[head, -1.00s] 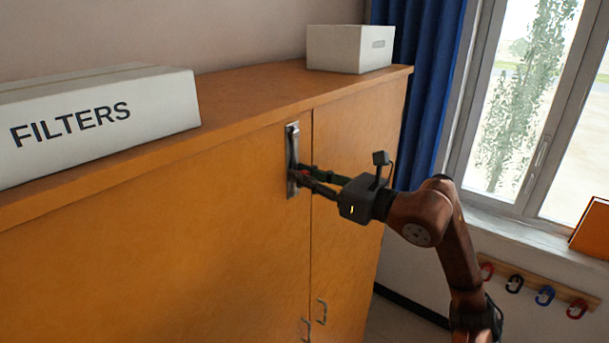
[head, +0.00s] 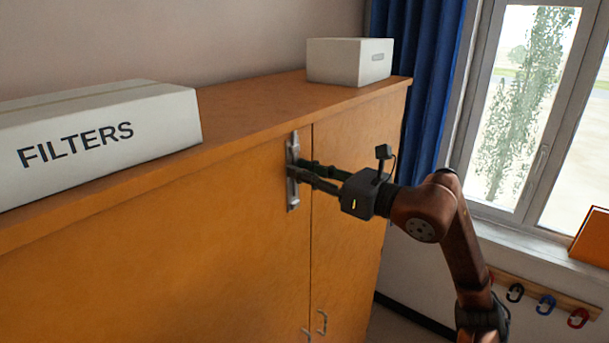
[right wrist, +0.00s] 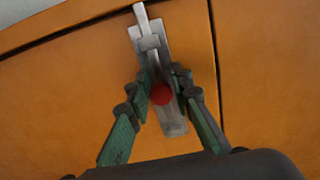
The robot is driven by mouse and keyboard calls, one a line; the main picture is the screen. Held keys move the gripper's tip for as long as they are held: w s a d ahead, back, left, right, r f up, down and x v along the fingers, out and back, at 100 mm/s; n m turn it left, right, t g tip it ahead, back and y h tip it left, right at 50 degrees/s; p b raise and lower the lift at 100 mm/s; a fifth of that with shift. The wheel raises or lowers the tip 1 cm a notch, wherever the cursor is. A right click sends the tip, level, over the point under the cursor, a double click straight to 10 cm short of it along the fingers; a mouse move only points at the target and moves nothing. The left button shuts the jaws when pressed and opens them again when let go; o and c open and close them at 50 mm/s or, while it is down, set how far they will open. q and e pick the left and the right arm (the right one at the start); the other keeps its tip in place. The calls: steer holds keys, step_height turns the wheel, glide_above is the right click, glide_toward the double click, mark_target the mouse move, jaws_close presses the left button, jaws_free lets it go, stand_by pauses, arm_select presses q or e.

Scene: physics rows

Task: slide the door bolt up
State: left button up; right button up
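The door bolt (head: 293,201) is a grey metal plate and bar fixed upright on the orange cabinet door, left of the seam between the doors. In the right wrist view its bar (right wrist: 141,14) sticks out above a guide (right wrist: 149,43) near the door's top edge. Its red round knob (right wrist: 161,94) sits between the fingers of my right gripper (right wrist: 162,80). The right gripper (head: 298,169) reaches in from the right, and its fingers look closed on the knob's two sides. The knob is hidden in the head view. My left gripper is not in view.
A white box marked FILTERS (head: 100,130) and a smaller white box (head: 345,62) stand on the cabinet top (head: 250,98). Two door handles (head: 321,322) are low on the doors. A blue curtain (head: 430,90) and window are at the right, above hooks (head: 545,304).

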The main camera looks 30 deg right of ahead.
steer(key=o, duration=0.3)
steer(key=shift+f, duration=0.1)
steer(key=shift+o, duration=0.2)
steer(key=shift+s, duration=0.1)
steer(key=v, duration=1.1)
steer(key=shift+s+d, duration=0.25)
steer(key=shift+s, duration=0.1)
